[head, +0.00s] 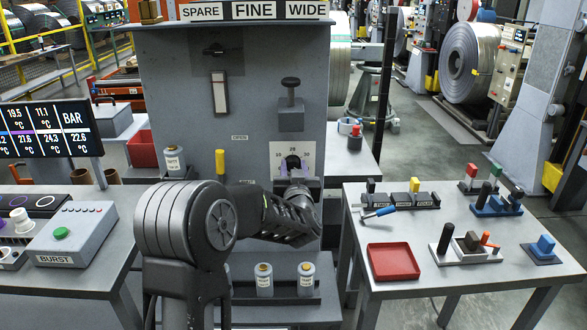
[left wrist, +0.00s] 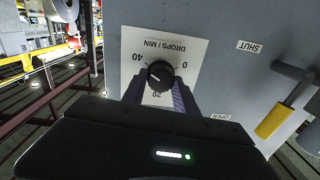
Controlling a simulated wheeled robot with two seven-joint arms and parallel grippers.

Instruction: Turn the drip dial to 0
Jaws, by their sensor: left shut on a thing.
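The drip dial is a round black knob (head: 293,162) on a white scale plate (head: 275,151) on the front of the grey cabinet. In the left wrist view the knob (left wrist: 160,73) sits on the plate (left wrist: 182,45) marked DROPS / MIN, with 40 at left, 20 below and 0 at right. A small pale mark shows on the knob's face; I cannot tell exactly which number it points to. My left gripper (head: 295,182) is at the dial, its two fingers (left wrist: 160,95) shut on the knob from either side. My right gripper is not in view.
A yellow-handled lever (head: 220,162) stands left of the dial, near the OPEN label (head: 239,137). Two labelled bottles (head: 264,279) stand on a low shelf below. The right table holds a red tray (head: 393,262) and several fixtures. A BURST button box (head: 75,235) is at left.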

